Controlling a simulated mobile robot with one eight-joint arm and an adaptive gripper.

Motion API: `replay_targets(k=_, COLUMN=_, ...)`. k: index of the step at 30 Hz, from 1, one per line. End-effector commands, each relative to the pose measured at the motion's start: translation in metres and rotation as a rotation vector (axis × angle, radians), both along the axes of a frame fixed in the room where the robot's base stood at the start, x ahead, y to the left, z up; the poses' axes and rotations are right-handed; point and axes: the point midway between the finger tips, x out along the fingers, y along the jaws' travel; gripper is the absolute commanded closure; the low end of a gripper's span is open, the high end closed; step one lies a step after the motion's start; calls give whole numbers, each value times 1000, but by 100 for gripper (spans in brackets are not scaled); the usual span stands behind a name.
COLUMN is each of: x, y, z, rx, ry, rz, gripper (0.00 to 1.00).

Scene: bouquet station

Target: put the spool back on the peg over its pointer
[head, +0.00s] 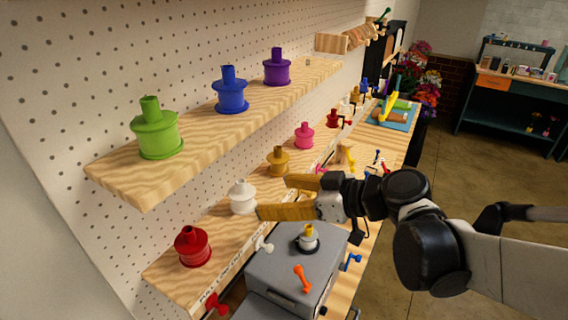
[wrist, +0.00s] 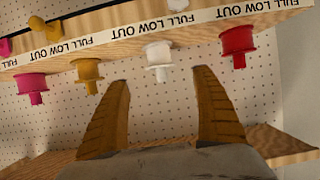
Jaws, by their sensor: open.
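My gripper (head: 272,197) is open with its two tan fingers apart and nothing between them. It is at the lower shelf, with its fingertips toward the white spool (head: 242,198). In the wrist view, which is upside down, the white spool (wrist: 158,60) lies ahead, between the lines of the fingers (wrist: 160,100), apart from them. A red spool (head: 193,246), a gold spool (head: 278,161) and a pink spool (head: 304,135) share that shelf. White (head: 263,244) and red (head: 217,305) pointers stick out at its front edge. Which spool the task means is not clear.
Green (head: 157,132), blue (head: 231,92) and purple (head: 277,68) spools stand on the upper shelf (head: 205,125). A grey box (head: 275,270) stands below my gripper, with a small yellow-topped piece (head: 308,238) and an orange piece (head: 302,278) on it. A pegboard wall is behind.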

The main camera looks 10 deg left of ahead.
Motion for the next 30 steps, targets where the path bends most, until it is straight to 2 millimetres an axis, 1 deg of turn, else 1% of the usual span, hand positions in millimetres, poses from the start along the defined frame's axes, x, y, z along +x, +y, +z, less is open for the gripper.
replay_targets(k=1, x=-1, y=-6, z=3, rx=0, ry=0, rz=-2, gripper=22)
replay_targets(k=3, x=-3, y=-10, z=5, rx=0, ry=-2, rz=-1, gripper=22)
replay_targets(k=10, x=-5, y=-16, z=5, rx=-7, ry=7, rz=-9, gripper=22)
replay_targets(k=11, x=-5, y=-19, z=4, rx=-14, ry=18, rz=-20, gripper=22)
replay_targets(k=14, x=-11, y=-43, z=-4, rx=-78, ry=91, rz=-105, gripper=22)
replay_targets(k=17, x=-24, y=-91, z=-19, rx=-179, ry=215, rz=-283, gripper=22)
replay_targets(k=18, x=-30, y=-115, z=-25, rx=-220, ry=267, rz=-376, gripper=22)
replay_targets(k=20, x=-41, y=-153, z=-35, rx=-275, ry=336, rz=-527, gripper=22)
replay_targets(k=21, x=-49, y=-178, z=-41, rx=-303, ry=376, rz=-629, gripper=22)
replay_targets(k=23, x=-61, y=-214, z=-48, rx=-334, ry=420, rz=-780, gripper=22)
replay_targets(k=24, x=-69, y=-235, z=-51, rx=-348, ry=441, rz=-873, gripper=22)
replay_targets(k=27, x=-86, y=-279, z=-57, rx=-363, ry=469, rz=-1068, gripper=22)
replay_targets(k=30, x=-97, y=-306, z=-59, rx=-364, ry=476, rz=-1190, gripper=22)
